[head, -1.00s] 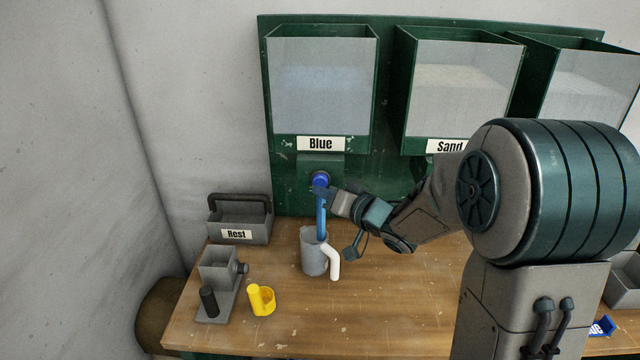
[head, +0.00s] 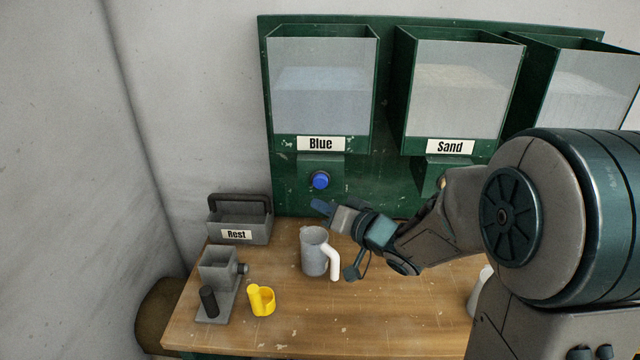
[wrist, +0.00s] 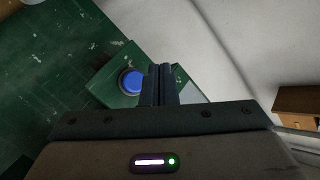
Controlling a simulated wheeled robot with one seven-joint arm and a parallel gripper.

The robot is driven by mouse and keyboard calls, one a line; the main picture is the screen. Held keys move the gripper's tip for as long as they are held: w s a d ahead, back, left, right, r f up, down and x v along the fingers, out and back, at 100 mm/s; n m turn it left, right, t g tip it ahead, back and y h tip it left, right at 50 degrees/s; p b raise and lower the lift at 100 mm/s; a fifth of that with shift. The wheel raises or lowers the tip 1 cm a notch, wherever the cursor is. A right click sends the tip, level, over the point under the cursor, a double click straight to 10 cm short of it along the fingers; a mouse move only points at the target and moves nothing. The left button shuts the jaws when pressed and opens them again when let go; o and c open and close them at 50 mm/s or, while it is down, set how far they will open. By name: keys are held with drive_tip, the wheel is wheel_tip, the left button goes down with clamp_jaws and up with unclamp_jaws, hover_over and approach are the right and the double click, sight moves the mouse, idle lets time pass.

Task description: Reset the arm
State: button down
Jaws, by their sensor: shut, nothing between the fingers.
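My gripper (head: 322,207) is shut and empty. In the head view its fingers point left, below the blue button (head: 320,180) on the green dispenser marked Blue (head: 320,85), and apart from it. In the wrist view the shut fingers (wrist: 158,85) are in front of the blue button (wrist: 131,82), which shows just left of them. A grey jug (head: 313,254) with a white handle stands upright on the table below the gripper.
A grey caddy marked Rest (head: 238,222), a grey stand (head: 217,268) and a yellow cup (head: 262,301) are on the table's left. The Sand bin (head: 462,85) hangs right of Blue. The wooden table's (head: 350,325) front middle is clear.

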drive_tip(key=s+d+m+h, duration=0.1)
drive_tip(key=s+d+h, duration=0.1)
drive_tip(key=d+h, duration=0.4)
drive_tip(key=s+d+m+h, duration=0.1)
drive_tip(key=s+d+h, duration=0.2)
drive_tip(key=d+h, duration=0.35)
drive_tip(key=s+d+f+g+y, duration=0.1)
drive_tip(key=s+g, duration=0.7)
drive_tip(key=s, duration=1)
drive_tip(key=shift+s+d+f+n, duration=0.35)
drive_tip(key=shift+d+f+n, duration=0.1)
drive_tip(key=shift+d, duration=0.1)
